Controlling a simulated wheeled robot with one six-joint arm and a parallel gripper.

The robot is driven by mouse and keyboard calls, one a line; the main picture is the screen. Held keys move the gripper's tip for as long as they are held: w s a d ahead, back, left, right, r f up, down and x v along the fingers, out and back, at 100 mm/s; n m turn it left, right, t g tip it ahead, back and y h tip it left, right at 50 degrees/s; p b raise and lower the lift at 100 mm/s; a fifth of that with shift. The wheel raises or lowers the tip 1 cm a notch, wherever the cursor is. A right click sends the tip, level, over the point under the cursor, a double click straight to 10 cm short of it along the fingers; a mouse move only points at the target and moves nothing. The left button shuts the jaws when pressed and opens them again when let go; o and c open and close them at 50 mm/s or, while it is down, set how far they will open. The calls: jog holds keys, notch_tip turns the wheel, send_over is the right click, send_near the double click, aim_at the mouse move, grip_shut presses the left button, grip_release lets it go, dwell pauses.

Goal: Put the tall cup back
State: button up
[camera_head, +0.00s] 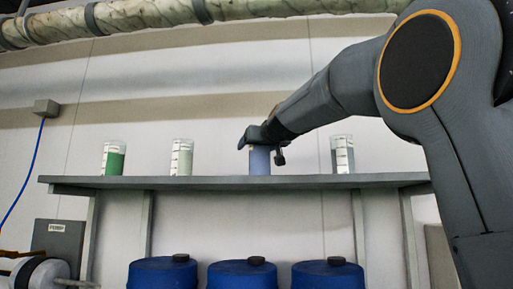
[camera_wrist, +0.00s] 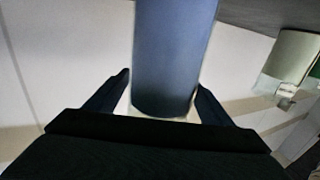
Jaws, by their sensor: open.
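A tall blue cup (camera_head: 260,163) stands upright on the grey shelf (camera_head: 235,184), right of the middle. My gripper (camera_head: 260,143) is at its upper part, coming from the right. In the wrist view the blue cup (camera_wrist: 172,55) fills the space between the two fingers of my gripper (camera_wrist: 163,82). The fingers are open, one on each side of the cup, with a narrow gap visible on the left. The cup's top in the head view is partly hidden by my gripper.
A green cup (camera_head: 113,158) and a pale cup (camera_head: 181,157) stand left on the shelf, and a clear greyish cup (camera_head: 343,154) stands to the right. Blue drums (camera_head: 247,274) stand below. A pipe (camera_head: 140,18) runs overhead. Shelf gaps between cups are free.

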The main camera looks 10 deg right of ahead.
jog(key=shift+r, duration=0.15)
jog(key=s+d+b, duration=0.1)
jog(key=s+b, duration=0.3)
jog(key=s, duration=0.8)
jog(key=shift+b, duration=0.3)
